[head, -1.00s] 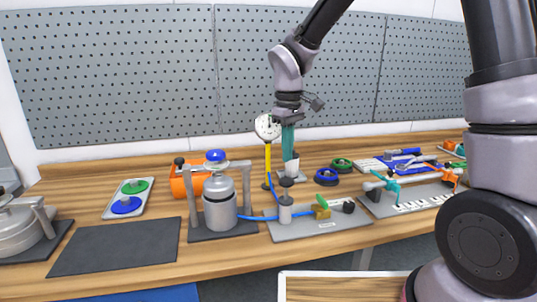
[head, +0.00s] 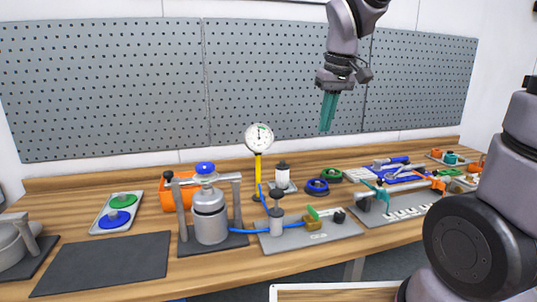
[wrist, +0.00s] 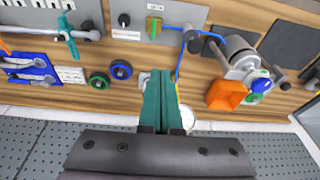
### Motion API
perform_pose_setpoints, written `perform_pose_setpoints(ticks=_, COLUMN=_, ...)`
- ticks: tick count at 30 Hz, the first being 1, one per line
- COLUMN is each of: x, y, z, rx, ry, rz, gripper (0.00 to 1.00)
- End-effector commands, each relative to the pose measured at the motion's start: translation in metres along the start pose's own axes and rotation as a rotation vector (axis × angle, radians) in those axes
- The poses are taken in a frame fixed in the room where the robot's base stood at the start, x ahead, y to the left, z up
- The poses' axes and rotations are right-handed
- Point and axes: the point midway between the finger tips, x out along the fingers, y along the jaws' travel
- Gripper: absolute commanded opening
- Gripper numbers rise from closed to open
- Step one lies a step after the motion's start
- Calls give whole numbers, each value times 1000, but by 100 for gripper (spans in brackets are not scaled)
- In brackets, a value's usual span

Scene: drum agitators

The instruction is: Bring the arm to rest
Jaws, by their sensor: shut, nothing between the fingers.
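My gripper (head: 327,127) hangs in the air in front of the pegboard, above the back of the workbench, with its teal fingers pointing down. The fingers are together and hold nothing. In the wrist view the teal fingers (wrist: 161,92) lie side by side over the bench. My arm reaches down to it from the top of the head view. The gripper is apart from everything on the bench.
Below stand a dial gauge (head: 259,140) on a yellow stem, a metal vessel (head: 210,222) in a frame, a white-bodied part (head: 282,177), and blue (head: 317,187) and green (head: 331,174) rings. The pegboard (head: 270,85) is behind. A bare dark mat (head: 100,263) lies front left.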

Motion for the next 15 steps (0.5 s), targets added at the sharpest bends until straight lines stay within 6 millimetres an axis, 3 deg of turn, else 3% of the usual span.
perform_pose_setpoints(ticks=1, x=-18, y=14, z=11, rx=78, ry=49, rz=1, gripper=0)
perform_pose_setpoints(ticks=6, x=-62, y=48, z=51, rx=335, ry=194, rz=-21, gripper=0)
perform_pose_setpoints(ticks=10, x=-84, y=64, z=80, rx=496, ry=295, rz=-47, gripper=0)
perform_pose_setpoints(ticks=15, x=-97, y=72, z=104, rx=624, ry=376, rz=-79, gripper=0)
